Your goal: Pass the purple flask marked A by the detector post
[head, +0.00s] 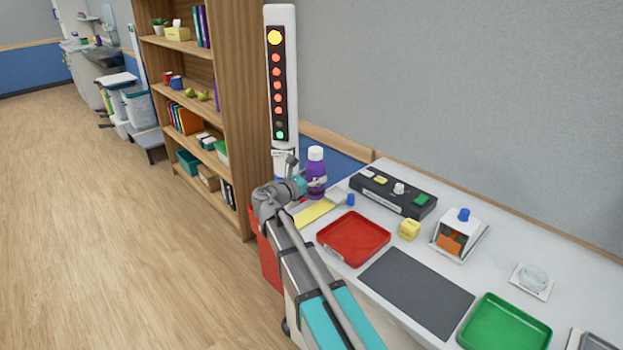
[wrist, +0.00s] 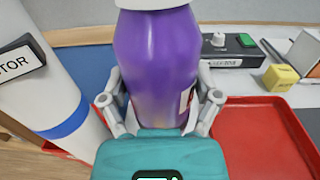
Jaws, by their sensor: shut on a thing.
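The purple flask (head: 316,180) with a white cap is upright in my gripper (head: 303,184), close to the detector post. In the wrist view the flask (wrist: 158,65) fills the middle, with a finger of my gripper (wrist: 162,104) on each side. A pale label shows at its right edge; I cannot read a letter on it. The white detector post (head: 282,150) stands just behind and left of the flask. Its panel shows a yellow light on top, several orange-red lights and a green one. In the wrist view the post (wrist: 45,85) is at left, apart from the flask.
A red tray (head: 353,239), a dark mat (head: 416,291), a yellow block (head: 409,229) and a black switch box (head: 392,195) are on the white table. A green tray (head: 505,327) is at front right. A wooden shelf (head: 240,120) stands left of the post.

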